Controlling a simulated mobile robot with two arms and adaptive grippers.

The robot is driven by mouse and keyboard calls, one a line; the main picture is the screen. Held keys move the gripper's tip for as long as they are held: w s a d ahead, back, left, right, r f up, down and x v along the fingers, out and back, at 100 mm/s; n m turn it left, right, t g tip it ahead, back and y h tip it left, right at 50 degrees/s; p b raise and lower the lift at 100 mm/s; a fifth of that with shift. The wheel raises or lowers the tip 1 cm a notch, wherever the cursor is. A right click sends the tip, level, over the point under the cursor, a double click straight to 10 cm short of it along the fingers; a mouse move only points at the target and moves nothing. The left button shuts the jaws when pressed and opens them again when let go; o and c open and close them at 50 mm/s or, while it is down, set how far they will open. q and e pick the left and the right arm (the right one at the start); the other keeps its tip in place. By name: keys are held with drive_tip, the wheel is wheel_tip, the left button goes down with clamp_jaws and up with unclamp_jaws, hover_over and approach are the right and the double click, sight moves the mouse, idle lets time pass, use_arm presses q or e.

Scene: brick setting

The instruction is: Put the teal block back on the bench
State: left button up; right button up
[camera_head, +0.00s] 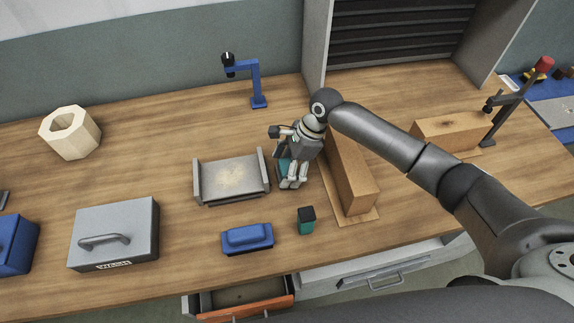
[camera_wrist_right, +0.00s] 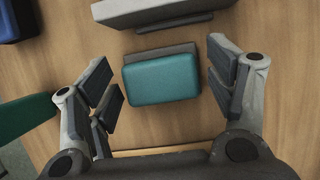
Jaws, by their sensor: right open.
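The teal block (camera_wrist_right: 162,79) lies between the spread fingers of my right gripper (camera_wrist_right: 168,85) in the right wrist view, with a gap on each side. A dark grey part shows along its far edge. In the head view, only a strip of the teal block (camera_head: 282,172) shows beside my right gripper (camera_head: 290,182), which points down over the bench (camera_head: 150,180) and hides the rest. I cannot tell whether the block rests directly on the bench top. My right gripper is open and empty. My left gripper is not in view.
A grey tray (camera_head: 233,178) stands close left of the gripper, a wooden beam (camera_head: 352,175) close right. A green dark-topped block (camera_head: 306,222) and a blue block (camera_head: 247,238) lie nearer the front edge. An open drawer (camera_head: 245,300) is below. Bench space left of the tray is clear.

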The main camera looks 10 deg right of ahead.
drive_tip(key=shift+r, duration=0.15)
drive_tip(key=b+v, duration=0.1)
drive_tip(key=v, duration=1.1)
drive_tip(key=shift+a, duration=0.1)
